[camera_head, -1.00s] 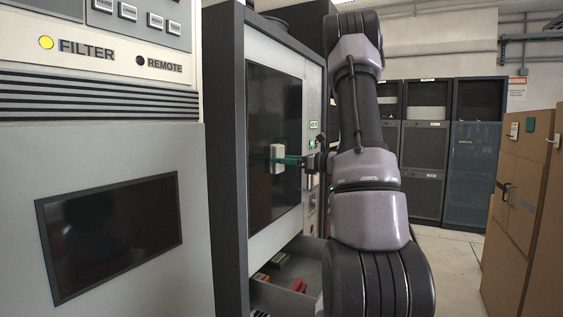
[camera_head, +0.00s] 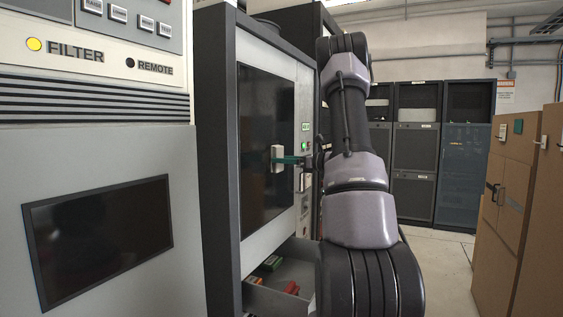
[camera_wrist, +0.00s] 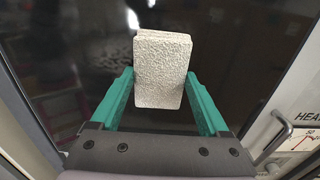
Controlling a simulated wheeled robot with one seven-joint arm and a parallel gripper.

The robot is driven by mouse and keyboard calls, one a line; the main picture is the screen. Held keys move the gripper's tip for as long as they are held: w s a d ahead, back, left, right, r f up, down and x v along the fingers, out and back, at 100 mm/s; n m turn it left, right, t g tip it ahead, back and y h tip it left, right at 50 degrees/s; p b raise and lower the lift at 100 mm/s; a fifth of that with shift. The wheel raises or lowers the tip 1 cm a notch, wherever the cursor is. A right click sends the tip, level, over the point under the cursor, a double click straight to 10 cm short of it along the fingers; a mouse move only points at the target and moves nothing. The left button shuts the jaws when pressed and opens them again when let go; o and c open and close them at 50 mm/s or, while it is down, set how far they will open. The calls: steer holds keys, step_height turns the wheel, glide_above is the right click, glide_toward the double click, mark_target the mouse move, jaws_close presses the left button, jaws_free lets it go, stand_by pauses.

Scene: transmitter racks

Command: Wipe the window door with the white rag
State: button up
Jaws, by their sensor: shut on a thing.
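The white rag (camera_head: 277,158) looks like a thick, rough-textured white block, upright in front of the dark window door (camera_head: 258,200). My gripper (camera_head: 290,160) comes from the right and is shut on the rag. In the wrist view, the two green fingers of my gripper (camera_wrist: 160,92) stand either side of the rag (camera_wrist: 162,68). The dark glass of the window door (camera_wrist: 70,60) fills the background there. I cannot tell whether the rag touches the glass. The rag's far face is hidden.
Below the door, an open drawer (camera_head: 262,298) holds several small coloured items. A control panel (camera_head: 100,250) stands close at left. Dark racks (camera_head: 415,160) stand at the back, and brown cabinets (camera_head: 510,220) at right. Floor shows between them. A metal handle (camera_wrist: 275,138) is right of the glass.

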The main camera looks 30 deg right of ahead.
mark_target(278, 152)
steer(key=shift+w+d, duration=1.5)
steer(key=shift+d, duration=0.3)
steer(key=shift+s+a, duration=1.15)
steer(key=shift+a, duration=0.35)
steer(key=shift+s+a, duration=1.15)
steer(key=shift+a, duration=0.3)
steer(key=shift+s+a, duration=1.15)
steer(key=shift+a, duration=0.35)
steer(key=shift+s+a, duration=1.1)
steer(key=shift+a, duration=0.15)
steer(key=shift+w+r, duration=0.1)
steer(key=shift+r, duration=1.4)
steer(key=shift+w+d, duration=0.7)
steer(key=shift+d, duration=0.3)
steer(key=shift+w+d, duration=0.75)
steer(key=shift+d, duration=0.3)
steer(key=shift+w+d, duration=0.7)
steer(key=shift+d, duration=0.3)
steer(key=w+d, duration=0.4)
steer(key=d, duration=0.1)
steer(key=shift+w+d, duration=0.2)
steer(key=shift+w, duration=0.05)
steer(key=shift+a, duration=0.1)
steer(key=shift+s+a, duration=1.15)
steer(key=shift+a, duration=0.25)
steer(key=shift+s+a, duration=1.15)
steer(key=shift+a, duration=0.3)
steer(key=shift+s+a, duration=1.15)
steer(key=shift+a, duration=0.25)
